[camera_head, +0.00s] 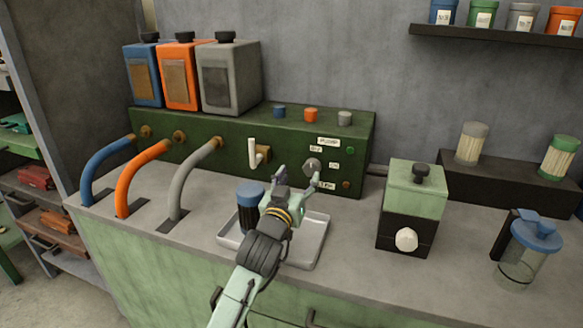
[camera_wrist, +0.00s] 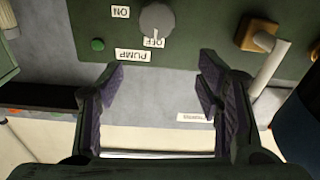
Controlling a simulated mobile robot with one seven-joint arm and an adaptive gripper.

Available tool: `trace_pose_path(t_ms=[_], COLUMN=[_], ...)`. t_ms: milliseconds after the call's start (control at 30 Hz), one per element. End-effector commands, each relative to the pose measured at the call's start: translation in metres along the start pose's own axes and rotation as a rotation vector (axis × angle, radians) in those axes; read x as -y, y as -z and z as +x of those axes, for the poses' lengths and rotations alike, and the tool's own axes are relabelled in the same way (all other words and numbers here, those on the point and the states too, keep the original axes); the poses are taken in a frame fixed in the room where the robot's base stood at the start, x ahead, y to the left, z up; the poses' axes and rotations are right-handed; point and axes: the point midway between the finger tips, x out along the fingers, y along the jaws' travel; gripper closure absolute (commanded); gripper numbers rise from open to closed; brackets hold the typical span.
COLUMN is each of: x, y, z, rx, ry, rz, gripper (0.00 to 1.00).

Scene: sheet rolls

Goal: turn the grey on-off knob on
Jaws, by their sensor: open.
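The grey on-off knob (camera_head: 312,165) is on the front of the dark green panel (camera_head: 220,133). In the wrist view the picture is upside down, and the knob (camera_wrist: 157,19) shows at the top, with a pale mark on its side towards the OFF label (camera_wrist: 155,42). The ON label (camera_wrist: 121,11) is to its left, and the PUMP label (camera_wrist: 132,55) is beyond OFF. My gripper (camera_head: 297,178) is open and empty in front of the panel. In the wrist view its fingers (camera_wrist: 160,72) are spread apart, short of the knob and not touching it.
A white lever (camera_head: 253,151) on a brass valve is left of the knob. A blue-lidded jar (camera_head: 249,203) stands in a metal tray (camera_head: 312,240) under my arm. A green-and-black box (camera_head: 417,180) stands to the right. Hoses (camera_head: 190,180) run down at the left.

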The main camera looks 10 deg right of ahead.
Motion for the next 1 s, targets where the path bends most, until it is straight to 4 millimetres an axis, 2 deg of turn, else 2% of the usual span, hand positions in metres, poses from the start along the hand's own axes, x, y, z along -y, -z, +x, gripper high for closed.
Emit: trace_pose_path(t_ms=[33, 100, 200, 367, 700, 833, 1000], x=[-0.008, -0.015, -0.02, -0.021, -0.023, -0.023, -0.022], y=[-0.013, -0.025, -0.032, -0.031, -0.035, -0.037, -0.039], z=[0.003, 0.006, 0.01, 0.031, 0.093, 0.107, 0.114], rx=[0.034, 0.063, 0.08, 0.081, 0.078, 0.077, 0.076], ry=[-0.014, -0.027, -0.035, -0.036, -0.034, -0.034, -0.033], rz=[-0.012, -0.023, -0.028, -0.027, -0.025, -0.026, -0.028], gripper=[0.4, 0.4, 0.4, 0.4, 0.4, 0.4, 0.4])
